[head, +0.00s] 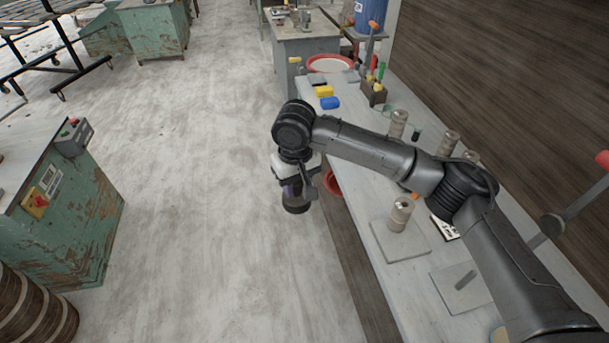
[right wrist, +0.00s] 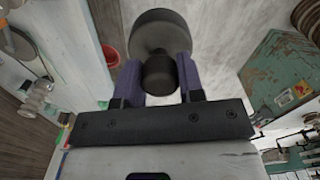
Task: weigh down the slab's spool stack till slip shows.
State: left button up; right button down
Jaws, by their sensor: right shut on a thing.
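My right gripper (head: 298,188) hangs beyond the table's left edge, over the floor. In the right wrist view its purple fingers (right wrist: 161,78) are shut on the knob of a dark round weight (right wrist: 160,32). The weight (head: 296,206) shows below the gripper in the head view, clear of any surface. A tan spool stack (head: 401,213) stands upright on a pale slab (head: 410,246) on the table, right of and apart from the gripper. No slip can be made out at this size. My left gripper is not in view.
More spool stacks (head: 398,124) stand farther back on the table (head: 352,128), partly behind my right arm. A second slab (head: 448,288) with a grey bar lies nearer.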

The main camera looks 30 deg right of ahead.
pick_arm(q)
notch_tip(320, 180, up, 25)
jog(key=p, duration=2.3)
pick_arm(e)
jog(key=s+d+f+m, duration=0.1)
jog(key=s+d, duration=0.2)
jog(key=d, duration=0.7)
jog(key=s+d+f+m, duration=0.15)
jog(key=s+d, duration=0.25)
jog(key=d, duration=0.6)
jog(key=s+d+m, duration=0.1)
jog(key=s+d, duration=0.2)
jog(key=d, duration=0.8)
pick_arm(q)
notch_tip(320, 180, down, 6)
jog(key=b, duration=0.6)
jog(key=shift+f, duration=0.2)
pick_arm(e)
notch_tip(320, 180, down, 6)
jog(key=shift+a, duration=0.15)
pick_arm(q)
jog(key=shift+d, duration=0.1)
pick_arm(e)
jog(key=shift+f, duration=0.15)
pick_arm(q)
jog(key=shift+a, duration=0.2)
pick_arm(e)
jog(key=shift+f, duration=0.45)
